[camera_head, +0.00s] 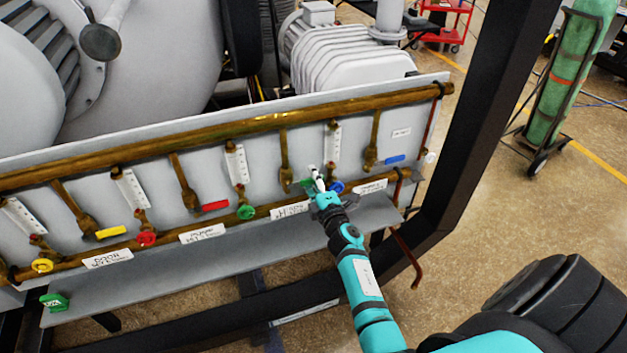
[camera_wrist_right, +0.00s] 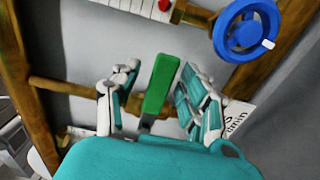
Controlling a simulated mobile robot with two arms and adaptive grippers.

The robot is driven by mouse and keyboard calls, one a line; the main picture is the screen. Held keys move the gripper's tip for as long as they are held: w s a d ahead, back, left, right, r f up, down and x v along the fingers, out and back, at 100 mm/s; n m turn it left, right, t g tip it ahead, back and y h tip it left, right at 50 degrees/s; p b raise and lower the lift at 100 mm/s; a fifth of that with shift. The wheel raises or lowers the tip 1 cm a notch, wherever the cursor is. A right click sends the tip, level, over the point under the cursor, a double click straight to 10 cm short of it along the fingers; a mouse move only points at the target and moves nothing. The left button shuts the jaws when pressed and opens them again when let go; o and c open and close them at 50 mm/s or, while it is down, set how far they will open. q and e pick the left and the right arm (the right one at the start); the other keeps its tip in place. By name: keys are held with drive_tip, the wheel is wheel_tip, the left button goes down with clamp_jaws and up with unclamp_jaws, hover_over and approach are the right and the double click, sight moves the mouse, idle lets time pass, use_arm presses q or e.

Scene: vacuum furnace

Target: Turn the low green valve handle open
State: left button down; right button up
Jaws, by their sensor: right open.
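The green valve handle (camera_wrist_right: 161,84) shows in the right wrist view as a flat green bar. It stands between the two fingers of my right gripper (camera_wrist_right: 158,100), with a gap visible on each side. In the head view my right gripper (camera_head: 317,180) is at the panel's lower pipe, and a bit of the green handle (camera_head: 307,184) shows beside its fingers. The gripper is open, and the rest of the handle is hidden behind it. My left gripper is not in view.
A blue round knob (camera_head: 337,187) sits just right of my right gripper; it also shows in the right wrist view (camera_wrist_right: 246,37). Copper pipes (camera_head: 250,123) and more knobs line the panel.

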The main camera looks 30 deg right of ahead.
clamp_jaws()
